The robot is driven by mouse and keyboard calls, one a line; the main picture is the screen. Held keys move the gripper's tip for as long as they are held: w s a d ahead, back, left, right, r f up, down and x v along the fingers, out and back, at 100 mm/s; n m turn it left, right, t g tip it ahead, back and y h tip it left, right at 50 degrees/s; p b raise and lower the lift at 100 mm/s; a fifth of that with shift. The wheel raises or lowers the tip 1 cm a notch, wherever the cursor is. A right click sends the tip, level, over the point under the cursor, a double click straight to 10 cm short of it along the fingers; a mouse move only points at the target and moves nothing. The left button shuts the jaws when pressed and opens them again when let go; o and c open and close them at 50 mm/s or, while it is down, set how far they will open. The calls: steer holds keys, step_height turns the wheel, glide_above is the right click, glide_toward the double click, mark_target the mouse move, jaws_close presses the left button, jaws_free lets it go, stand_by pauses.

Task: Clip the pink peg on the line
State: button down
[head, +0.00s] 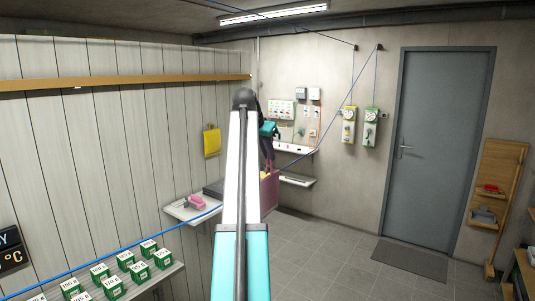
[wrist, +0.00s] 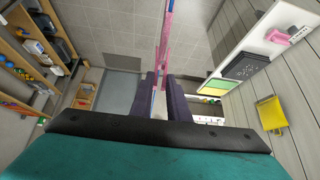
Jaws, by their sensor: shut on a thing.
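My gripper (head: 268,150) points down near the middle of the head view, past my raised arm. Its dark fingers (wrist: 165,95) are shut on the pink peg (wrist: 166,40), which shows as a long, thin pink shape in the wrist view. The blue line (head: 315,145) runs from the lower left, behind my arm, up to a wall fitting at the upper right. It passes close to the peg's upper part; I cannot tell whether they touch.
A shelf (head: 181,215) on the left holds a small pink object (head: 195,202). Green boxes (head: 140,271) stand on a lower shelf. A yellow item (head: 211,141) hangs on the panel wall. A grey door (head: 440,150) and a wooden rack (head: 497,200) are right. Open floor lies between.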

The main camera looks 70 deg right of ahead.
steer(key=shift+f+b, duration=0.35)
steer(key=shift+f, duration=0.7)
stand_by(0.4)
steer(key=c, duration=2)
jaws_free()
steer(key=shift+c, duration=0.2)
steer(key=o, duration=0.6)
steer(key=shift+r, duration=0.15)
steer(key=b+v, duration=0.5)
steer(key=v, duration=0.8)
steer(key=shift+r, duration=0.25)
steer(key=shift+a, duration=0.15)
